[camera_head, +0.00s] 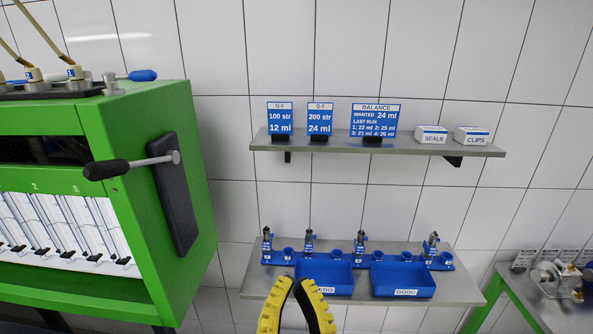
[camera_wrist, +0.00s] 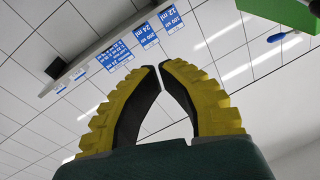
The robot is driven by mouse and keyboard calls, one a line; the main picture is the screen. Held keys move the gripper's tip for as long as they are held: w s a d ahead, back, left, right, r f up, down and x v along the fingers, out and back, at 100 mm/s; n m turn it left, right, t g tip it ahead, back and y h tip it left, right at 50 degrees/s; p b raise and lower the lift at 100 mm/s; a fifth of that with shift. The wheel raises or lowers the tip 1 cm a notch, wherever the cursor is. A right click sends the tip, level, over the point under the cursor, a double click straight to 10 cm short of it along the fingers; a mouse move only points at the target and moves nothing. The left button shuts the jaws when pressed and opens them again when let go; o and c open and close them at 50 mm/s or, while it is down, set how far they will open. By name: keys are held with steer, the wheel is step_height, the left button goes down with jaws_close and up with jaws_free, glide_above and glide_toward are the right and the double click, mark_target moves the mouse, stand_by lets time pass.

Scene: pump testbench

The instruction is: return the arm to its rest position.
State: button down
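My gripper (camera_head: 294,283) shows at the bottom of the head view, its yellow, black-padded fingers pointing up in front of the lower shelf. In the wrist view, my gripper (camera_wrist: 158,68) has its fingertips brought together with only a sliver between them. The space between the fingers is empty and shows only wall tiles. The rest of my arm is out of view in the head view. The gripper seems to be in free air, but its distance from the shelf is hard to judge.
A green test bench (camera_head: 190,115) with a lever handle (camera_head: 130,165) stands left. An upper shelf (camera_head: 380,147) carries signs and boxes. A lower shelf (camera_head: 460,288) holds blue trays, including the GOOD tray (camera_head: 403,280), and a blue rack (camera_head: 285,258). A green-framed table (camera_head: 510,290) stands right.

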steer(key=s+d+r+n+t+h, duration=0.1)
steer(key=s+d+r+t+h, duration=0.15)
steer(key=s+d+r, duration=0.4)
step_height(320, 180, up, 22)
steer(key=d+p, duration=0.1)
steer(key=p, duration=2)
steer(key=shift+w+d+r+n+t, duration=0.25)
steer(key=shift+w+d+n+t, duration=0.05)
steer(key=shift+w+t, duration=0.15)
